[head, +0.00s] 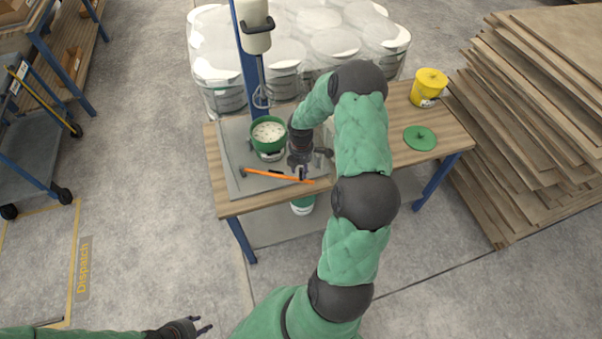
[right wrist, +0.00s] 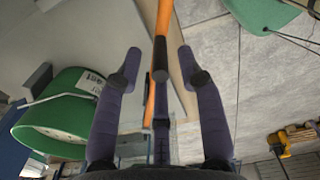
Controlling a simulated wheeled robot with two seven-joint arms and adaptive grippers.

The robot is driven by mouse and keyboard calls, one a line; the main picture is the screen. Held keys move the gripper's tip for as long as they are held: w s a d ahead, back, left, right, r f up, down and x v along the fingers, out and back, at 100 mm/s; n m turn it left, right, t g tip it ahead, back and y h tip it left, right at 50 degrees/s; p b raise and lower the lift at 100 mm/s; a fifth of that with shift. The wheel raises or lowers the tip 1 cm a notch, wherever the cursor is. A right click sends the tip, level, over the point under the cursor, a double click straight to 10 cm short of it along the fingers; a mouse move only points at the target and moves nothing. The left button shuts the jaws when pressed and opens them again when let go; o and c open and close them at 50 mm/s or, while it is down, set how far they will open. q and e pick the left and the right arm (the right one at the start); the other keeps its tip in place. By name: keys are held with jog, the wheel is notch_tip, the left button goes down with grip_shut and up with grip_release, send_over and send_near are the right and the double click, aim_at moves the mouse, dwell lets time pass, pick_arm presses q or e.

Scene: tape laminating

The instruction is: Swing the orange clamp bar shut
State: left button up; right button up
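The orange clamp bar (head: 278,175) lies low across the front of the grey base plate (head: 236,187) on the wooden table. A green bucket (head: 268,135) with speckled pale contents stands on the plate behind the bar. My right gripper (head: 303,174) is over the bar's right end. In the right wrist view, the open gripper (right wrist: 160,65) has the orange bar (right wrist: 150,105) running between its spread fingers, with gaps to both side fingers. Part of the bar is hidden by the gripper's middle parts. My left gripper (head: 205,325) is open and empty at the bottom left, away from the table.
A mixer (head: 256,40) on a blue post stands behind the bucket. A green lid (head: 420,138) and a yellow bucket (head: 429,86) are on the table's right side. Wrapped buckets (head: 335,45) are behind, stacked boards (head: 545,110) at right. Floor in front is partly clear.

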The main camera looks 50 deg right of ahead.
notch_tip(320, 180, up, 8)
dwell(0.5)
